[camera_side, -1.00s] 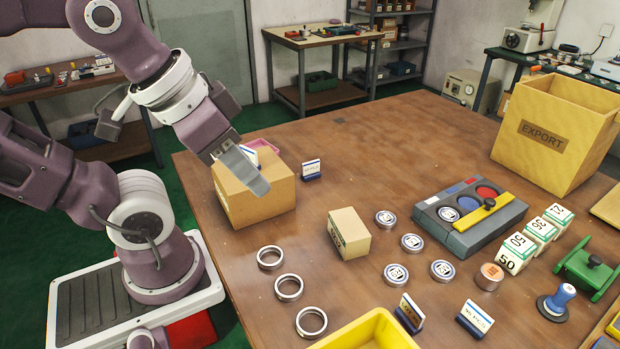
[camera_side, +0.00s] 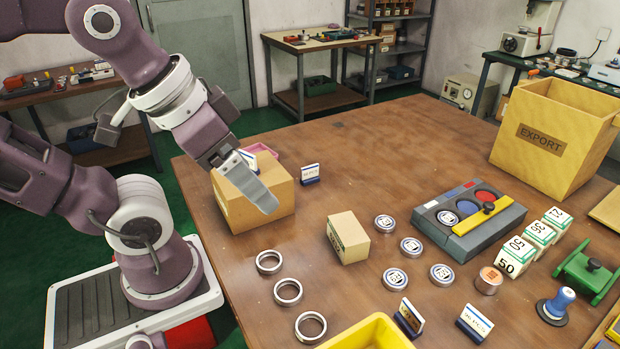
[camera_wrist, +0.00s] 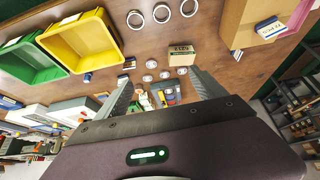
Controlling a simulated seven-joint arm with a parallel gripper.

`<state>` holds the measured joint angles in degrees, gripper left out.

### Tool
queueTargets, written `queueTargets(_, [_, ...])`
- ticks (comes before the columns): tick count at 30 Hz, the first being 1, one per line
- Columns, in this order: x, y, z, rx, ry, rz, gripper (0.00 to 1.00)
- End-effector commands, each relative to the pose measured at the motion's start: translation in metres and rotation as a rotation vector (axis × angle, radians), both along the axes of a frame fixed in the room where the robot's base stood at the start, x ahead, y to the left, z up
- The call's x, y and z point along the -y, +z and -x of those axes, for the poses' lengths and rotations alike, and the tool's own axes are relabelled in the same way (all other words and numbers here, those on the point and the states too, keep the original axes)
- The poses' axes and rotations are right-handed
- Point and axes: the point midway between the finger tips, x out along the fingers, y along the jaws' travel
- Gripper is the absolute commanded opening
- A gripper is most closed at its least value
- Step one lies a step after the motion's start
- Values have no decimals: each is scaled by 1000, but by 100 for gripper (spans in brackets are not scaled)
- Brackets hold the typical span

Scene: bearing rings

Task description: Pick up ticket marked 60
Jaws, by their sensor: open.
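Several small white tickets in dark blue holders stand on the table. One ticket (camera_side: 310,173) is right of the cardboard box (camera_side: 248,205), and two more, a left one (camera_side: 409,316) and a right one (camera_side: 475,323), are at the front. Another ticket (camera_side: 250,156) shows at the back of the box, partly behind my gripper; a ticket (camera_wrist: 270,28) also shows near a box in the wrist view. I cannot read for sure which is marked 60. My gripper (camera_side: 264,197) is open and empty, in front of the cardboard box in the side view.
A small carton (camera_side: 348,237), metal rings (camera_side: 288,292), round tins (camera_side: 411,246), a grey tray (camera_side: 465,238), number blocks (camera_side: 515,255) and a yellow bin (camera_side: 370,334) crowd the front. A large EXPORT box (camera_side: 553,135) stands at the right. The table's back middle is clear.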

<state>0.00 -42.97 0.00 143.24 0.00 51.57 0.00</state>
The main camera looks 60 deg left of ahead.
Motion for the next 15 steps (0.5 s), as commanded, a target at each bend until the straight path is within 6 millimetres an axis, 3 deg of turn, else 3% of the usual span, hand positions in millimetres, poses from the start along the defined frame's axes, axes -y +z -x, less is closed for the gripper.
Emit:
queueTargets(4, [-6, 3, -16, -33, -21, -11, 80])
queueTargets(8, [-32, -2, -74, -142, -92, -76, 80])
queueTargets(11, [-65, -26, -129, -250, -163, -177, 80])
queueTargets(15, [-124, -88, -195, -441, -292, -388, 80])
